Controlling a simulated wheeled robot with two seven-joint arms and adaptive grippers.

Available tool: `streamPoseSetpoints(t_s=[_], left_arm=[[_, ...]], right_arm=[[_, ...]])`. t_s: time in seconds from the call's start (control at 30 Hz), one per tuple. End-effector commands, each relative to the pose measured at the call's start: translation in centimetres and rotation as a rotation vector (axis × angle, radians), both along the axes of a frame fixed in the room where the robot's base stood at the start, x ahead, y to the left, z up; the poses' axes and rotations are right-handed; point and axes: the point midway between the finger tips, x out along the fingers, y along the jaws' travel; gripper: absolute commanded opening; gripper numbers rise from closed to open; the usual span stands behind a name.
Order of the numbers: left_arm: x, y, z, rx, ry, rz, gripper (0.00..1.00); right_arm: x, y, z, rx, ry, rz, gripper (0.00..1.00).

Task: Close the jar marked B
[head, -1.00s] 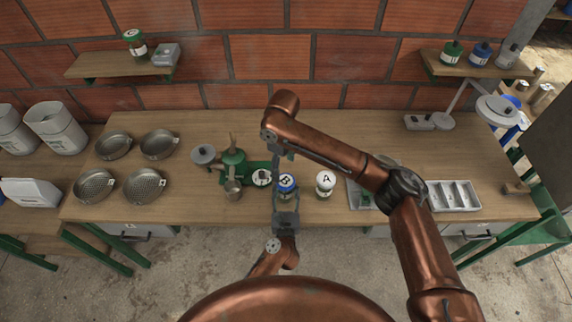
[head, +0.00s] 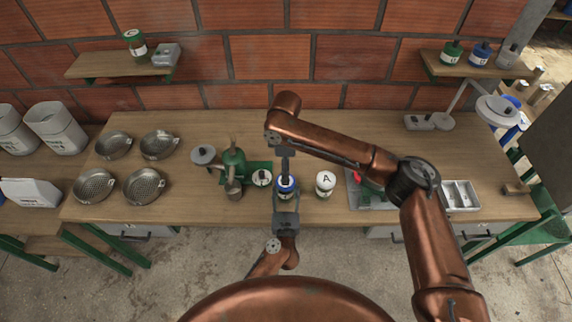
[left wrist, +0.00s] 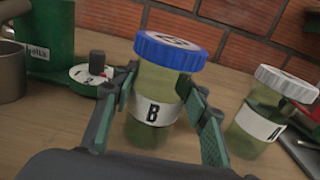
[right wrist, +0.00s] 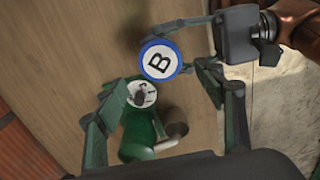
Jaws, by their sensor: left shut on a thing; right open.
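Jar B (left wrist: 154,110) is clear with a green tint, a white label marked B and a blue-rimmed lid (left wrist: 171,50) on top. It stands upright on the bench near the front edge. My left gripper (left wrist: 165,100) is shut on the jar's body from the front; it also shows in the head view (head: 286,208). My right gripper (right wrist: 160,80) is open and points down above the jar. In the right wrist view the lid, with a B on its white top (right wrist: 159,61), appears between its fingers, apart from them. In the head view my right gripper partly covers the lid.
Jar A (head: 325,183), white-lidded, stands close to the right of jar B. A green grinder (head: 234,163) and a small round dial (head: 262,177) are close on the left. A compartment tray (head: 461,195) lies farther right, partly under my right arm.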

Motion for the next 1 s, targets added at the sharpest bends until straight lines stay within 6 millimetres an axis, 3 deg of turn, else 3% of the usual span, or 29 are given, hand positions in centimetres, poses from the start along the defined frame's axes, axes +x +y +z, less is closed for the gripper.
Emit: streamPoseSetpoints(t_s=[0.2, 0.4, 0.8, 1.0], left_arm=[[0.0, 0.0, 0.0, 0.000, 0.000, 0.000, 0.00], [0.0, 0.0, 0.0, 0.000, 0.000, 0.000, 0.00], [0.0, 0.0, 0.0, 0.000, 0.000, 0.000, 0.00], [0.0, 0.0, 0.0, 0.000, 0.000, 0.000, 0.00]], right_arm=[[-0.1, 0.0, -3.5, -0.001, 0.002, -0.001, 0.63], [0.0, 0.0, -5.7, -0.001, 0.001, -0.002, 0.63], [0.0, 0.0, -6.4, -0.001, 0.000, -0.001, 0.63], [0.0, 0.0, -6.4, -0.001, 0.000, -0.001, 0.51]])
